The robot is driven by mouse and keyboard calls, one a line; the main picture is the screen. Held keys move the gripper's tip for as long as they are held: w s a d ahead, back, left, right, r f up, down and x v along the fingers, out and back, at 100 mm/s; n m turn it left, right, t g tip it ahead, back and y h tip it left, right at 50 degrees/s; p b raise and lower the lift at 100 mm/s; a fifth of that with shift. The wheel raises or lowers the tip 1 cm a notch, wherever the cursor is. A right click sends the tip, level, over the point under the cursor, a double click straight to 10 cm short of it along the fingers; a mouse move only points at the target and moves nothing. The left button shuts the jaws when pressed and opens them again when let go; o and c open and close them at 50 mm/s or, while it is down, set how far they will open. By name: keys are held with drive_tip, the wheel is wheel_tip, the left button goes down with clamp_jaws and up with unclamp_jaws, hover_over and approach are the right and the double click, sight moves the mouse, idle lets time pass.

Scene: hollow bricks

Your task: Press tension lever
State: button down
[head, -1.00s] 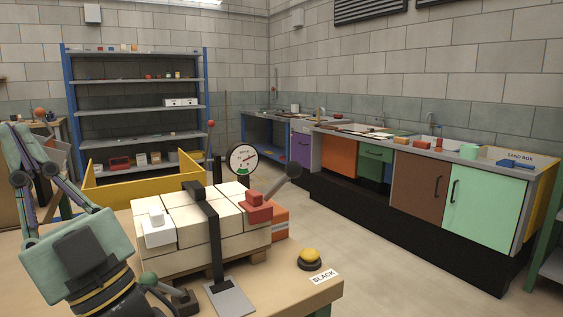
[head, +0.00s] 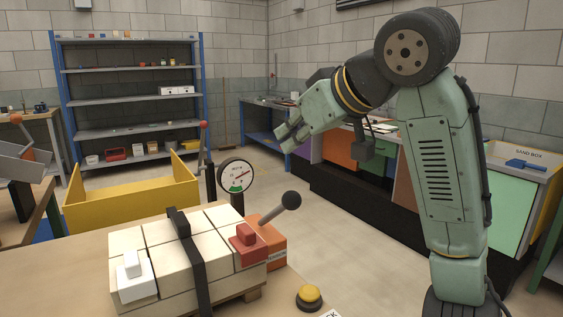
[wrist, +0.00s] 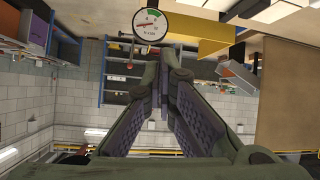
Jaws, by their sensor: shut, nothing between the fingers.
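The lever (head: 272,212) is a grey rod with a dark ball knob, tilted up to the right from an orange housing (head: 270,247). The housing stands at the right end of a strapped stack of cream bricks (head: 210,250). A black strap (head: 190,255) passes over the stack. A round gauge (head: 236,176) with a green band stands behind it; it also shows in the wrist view (wrist: 150,25). My gripper (head: 285,137) is above and behind the lever, apart from it, fingers pointing left. In the wrist view its fingers (wrist: 165,80) are closed together and empty. The lever cannot be made out there.
A yellow button (head: 309,296) is on the table's front right. A yellow-walled bin (head: 130,203) stands behind the table. Open air lies between my gripper and the lever.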

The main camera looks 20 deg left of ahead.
drive_tip(key=shift+s+d+h, duration=0.1)
drive_tip(key=shift+d+h, duration=0.3)
drive_tip(key=shift+d, duration=0.55)
drive_tip(key=w+a+f, duration=0.1)
drive_tip(key=f, duration=0.1)
drive_tip(key=w+a+f+p, duration=0.1)
drive_tip(key=f, duration=0.2)
drive_tip(key=w+a+f+p, duration=0.1)
drive_tip(key=a+f, duration=0.1)
drive_tip(key=shift+w+f, duration=0.1)
drive_tip(key=shift+f, duration=0.25)
drive_tip(key=shift+d+f, duration=0.15)
drive_tip(key=shift+f, duration=0.1)
drive_tip(key=shift+f, duration=0.1)
